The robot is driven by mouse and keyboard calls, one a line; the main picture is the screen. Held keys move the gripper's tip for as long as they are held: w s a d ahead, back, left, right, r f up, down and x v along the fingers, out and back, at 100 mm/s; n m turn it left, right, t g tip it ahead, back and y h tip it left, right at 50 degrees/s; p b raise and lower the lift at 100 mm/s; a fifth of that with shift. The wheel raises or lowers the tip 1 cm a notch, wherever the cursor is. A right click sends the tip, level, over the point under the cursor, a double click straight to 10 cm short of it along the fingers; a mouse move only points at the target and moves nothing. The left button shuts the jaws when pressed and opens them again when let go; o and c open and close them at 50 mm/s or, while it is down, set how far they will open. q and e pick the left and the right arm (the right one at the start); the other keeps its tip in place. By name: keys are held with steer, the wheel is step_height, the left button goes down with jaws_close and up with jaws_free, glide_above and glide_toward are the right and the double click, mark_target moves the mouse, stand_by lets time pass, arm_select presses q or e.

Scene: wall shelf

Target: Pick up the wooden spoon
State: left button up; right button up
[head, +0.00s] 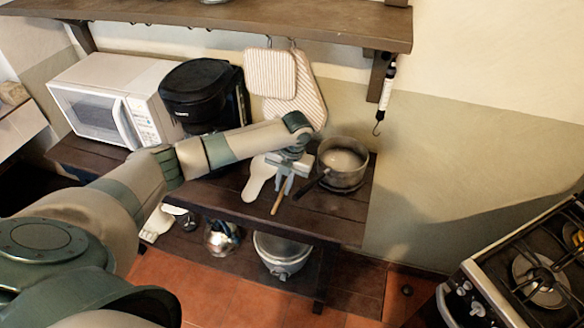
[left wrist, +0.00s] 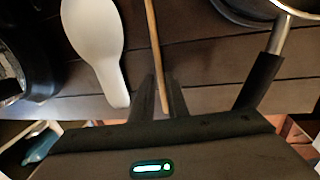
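The wooden spoon (head: 277,204) lies on the dark wooden shelf top, near its front edge; only its thin light-brown handle shows clearly. It also shows in the left wrist view (left wrist: 153,38), running down between my finger tips. My left gripper (head: 284,184) is low over the shelf at the spoon. In the left wrist view its two dark fingers (left wrist: 160,92) stand on either side of the handle, with a small gap visible, so it looks open. The spoon's other end is hidden by my gripper in the head view. My right gripper is not in view.
A white spoon-shaped rest (head: 258,178) lies just left of the gripper. A metal pot (head: 342,163) stands close on the right, its dark handle (left wrist: 262,80) reaching toward the gripper. A black appliance (head: 197,97) and a white microwave (head: 108,98) stand further left. A stove (head: 520,270) is at right.

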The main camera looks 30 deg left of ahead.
arm_select(q)
steer(key=shift+a+f, duration=0.1)
steer(key=shift+f, duration=0.65)
steer(key=shift+c, duration=0.6)
jaws_close()
steer(key=shift+s+r+b, duration=0.25)
steer(key=shift+r+b, duration=0.15)
steer(key=shift+b, duration=0.3)
step_height(320, 180, up, 6)
steer(key=b, duration=0.2)
steer(key=shift+w+b, duration=0.1)
steer(key=shift+b, duration=0.25)
steer(key=s+d+b, duration=0.2)
steer(key=s, duration=0.7)
steer(key=s+d+b, duration=0.2)
steer(key=s+b, duration=0.1)
steer(key=s, duration=0.7)
steer(key=shift+s+d+r, duration=0.15)
steer(key=shift+d, duration=0.2)
